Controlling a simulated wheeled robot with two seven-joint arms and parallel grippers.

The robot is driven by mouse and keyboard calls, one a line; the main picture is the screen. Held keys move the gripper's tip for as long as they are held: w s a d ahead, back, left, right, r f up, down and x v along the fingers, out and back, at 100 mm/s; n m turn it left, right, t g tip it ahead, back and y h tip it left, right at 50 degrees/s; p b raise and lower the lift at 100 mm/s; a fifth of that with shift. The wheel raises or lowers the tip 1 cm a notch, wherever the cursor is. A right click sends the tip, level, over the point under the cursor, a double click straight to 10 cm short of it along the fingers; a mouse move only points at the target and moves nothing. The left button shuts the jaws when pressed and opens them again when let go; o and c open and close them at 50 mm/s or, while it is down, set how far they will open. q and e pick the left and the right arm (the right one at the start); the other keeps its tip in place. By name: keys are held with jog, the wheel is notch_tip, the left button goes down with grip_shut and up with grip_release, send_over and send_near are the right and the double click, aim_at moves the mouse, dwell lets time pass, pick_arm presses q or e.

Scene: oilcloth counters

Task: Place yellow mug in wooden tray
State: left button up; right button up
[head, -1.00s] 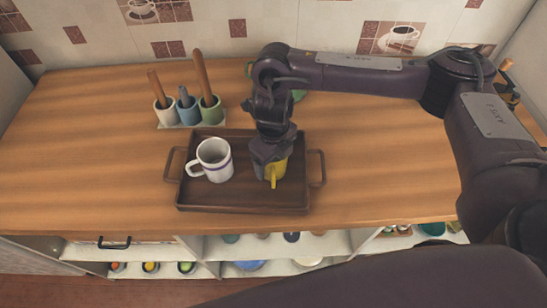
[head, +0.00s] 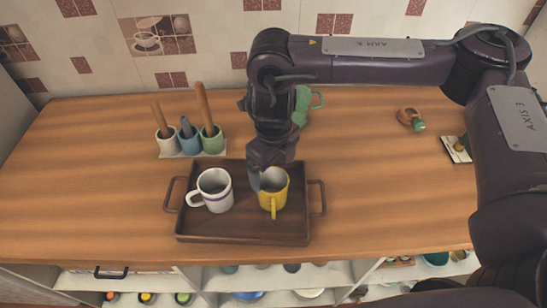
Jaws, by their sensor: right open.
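The yellow mug (head: 276,200) stands upright in the right half of the wooden tray (head: 243,232), its handle toward the front. A white mug (head: 217,187) with a purple band stands to its left in the same tray. My right gripper (head: 264,178) is open just above the yellow mug's rim, at its back left; one finger shows near or inside the rim. The other finger is not clear. My left gripper is not in view.
A green mug (head: 315,99) is partly hidden behind my right arm. A small wooden item (head: 407,117) lies at the right. Open shelves with dishes run below the counter's front edge.

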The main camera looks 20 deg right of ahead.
jog(key=shift+r, duration=1.5)
